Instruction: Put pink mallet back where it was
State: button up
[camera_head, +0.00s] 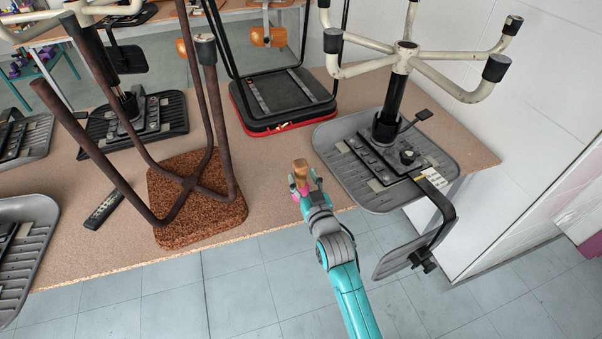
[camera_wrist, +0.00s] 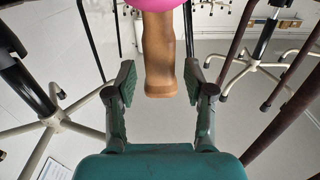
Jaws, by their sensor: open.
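The pink mallet has a brown wooden handle (camera_head: 301,170) and a pink head (camera_head: 293,188). It is at the table's front edge, just left of the grey chair seat. In the head view the handle's end points up and the pink part is lower, partly hidden by my gripper (camera_head: 304,186). In the wrist view the handle (camera_wrist: 160,55) lies between the two fingers of my gripper (camera_wrist: 160,82), with a gap on each side. The pink head (camera_wrist: 158,4) is cut off at the top there. My gripper is open around the handle.
Upturned chairs crowd the brown table (camera_head: 278,200): a grey seat (camera_head: 345,170) at right, a cork seat (camera_head: 190,235) with thin legs at left, and a black seat (camera_head: 300,95) behind. A dark remote-like strip (camera_head: 104,208) lies at left. Bare tabletop shows around the mallet.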

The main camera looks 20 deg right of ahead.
jog(key=s, duration=0.9)
jog(key=shift+s, duration=0.25)
jog(key=s+f+g, duration=0.1)
jog(key=s+f, duration=0.2)
jog(key=s, duration=0.8)
jog(key=s+f+g, duration=0.1)
jog(key=s+f, duration=0.2)
jog(key=s, duration=0.8)
jog(key=s+r, duration=0.2)
jog(key=s, duration=0.7)
jog(key=s+r+g, duration=0.1)
jog(key=s+r, duration=0.2)
jog(key=s, duration=0.7)
jog(key=shift+s+r, duration=0.2)
jog(key=shift+s, duration=0.05)
